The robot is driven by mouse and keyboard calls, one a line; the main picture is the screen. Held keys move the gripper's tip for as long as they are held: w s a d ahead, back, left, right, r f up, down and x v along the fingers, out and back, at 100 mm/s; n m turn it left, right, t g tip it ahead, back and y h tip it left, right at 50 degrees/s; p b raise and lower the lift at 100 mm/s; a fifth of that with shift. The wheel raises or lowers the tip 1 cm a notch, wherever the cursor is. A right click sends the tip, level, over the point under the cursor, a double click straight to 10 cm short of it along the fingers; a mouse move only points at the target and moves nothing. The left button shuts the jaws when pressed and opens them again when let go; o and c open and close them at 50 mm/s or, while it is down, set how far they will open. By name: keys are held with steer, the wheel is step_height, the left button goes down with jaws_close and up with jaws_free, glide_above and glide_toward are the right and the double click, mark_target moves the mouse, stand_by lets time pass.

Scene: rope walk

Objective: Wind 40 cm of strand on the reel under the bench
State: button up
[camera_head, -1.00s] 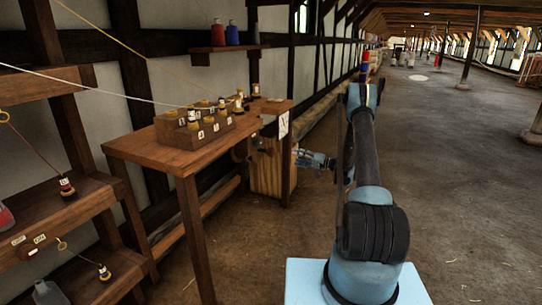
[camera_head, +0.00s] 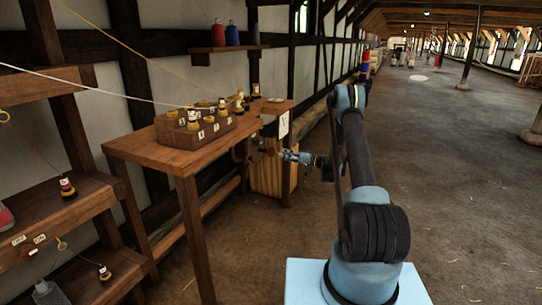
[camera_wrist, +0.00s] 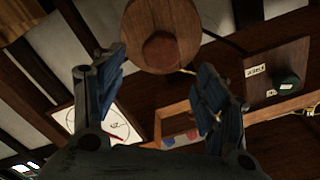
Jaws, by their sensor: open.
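A round wooden disc with a darker round knob, which looks like the reel (camera_wrist: 138,48), faces me at the top of the wrist view. In the head view it is small and dark under the bench's far end (camera_head: 240,153). My gripper (camera_wrist: 162,60) is open, with one blue-padded finger on each side below the knob and nothing held. I cannot tell whether a finger touches the knob. In the head view my gripper (camera_head: 272,152) is beside the bench's far leg. A pale strand (camera_head: 110,92) runs from the left edge to the bench (camera_head: 150,150).
A wooden block of labelled bobbins (camera_head: 205,132) stands on the bench. A wooden box (camera_head: 266,178) is below the far end. Shelves (camera_head: 60,210) with labelled items are at left. A wall shelf (camera_head: 225,48) holds spools. The floor (camera_head: 455,190) at right is clear.

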mark_target(274, 152)
steer(key=x, duration=0.9)
steer(key=shift+w+a, duration=0.1)
steer(key=shift+a, duration=0.15)
steer(key=c, duration=1.1)
